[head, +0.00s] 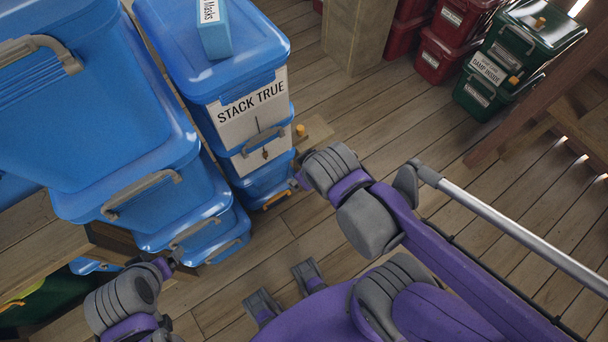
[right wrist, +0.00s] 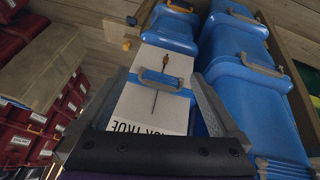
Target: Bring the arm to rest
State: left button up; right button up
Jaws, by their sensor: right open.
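My right gripper (head: 281,278) is in the lower middle of the head view, with its two grey fingers apart. In the right wrist view my right gripper (right wrist: 160,76) is open and empty, with the fingers to either side of a labelled bin. The bent links of my right arm (head: 450,262) reach in from the right, close to the blue stack. The grey and purple part of my left arm (head: 122,298) shows at the lower left. I see no left gripper fingers.
A stack of blue lidded bins labelled STACK TRUE (head: 250,108) stands ahead, with a small blue box (head: 225,38) on top. More blue bins (head: 85,110) stand left. Red bins (head: 440,60) and green bins (head: 505,62) stand far right. Plank floor (head: 385,120) is clear between.

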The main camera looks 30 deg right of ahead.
jog(key=shift+s+a+f+m+y, duration=0.3)
jog(key=shift+s+a+m+y, duration=0.2)
jog(key=shift+s+a+m, duration=0.4)
jog(key=shift+w+d, duration=0.1)
jog(key=shift+w, duration=0.15)
jog(key=shift+w+r+p, duration=0.2)
jog(key=shift+r+p, duration=0.35)
jog(key=shift+r, duration=0.1)
jog(key=shift+w+r+p, duration=0.15)
jog(key=shift+r+p, duration=0.35)
jog(key=shift+r, duration=0.1)
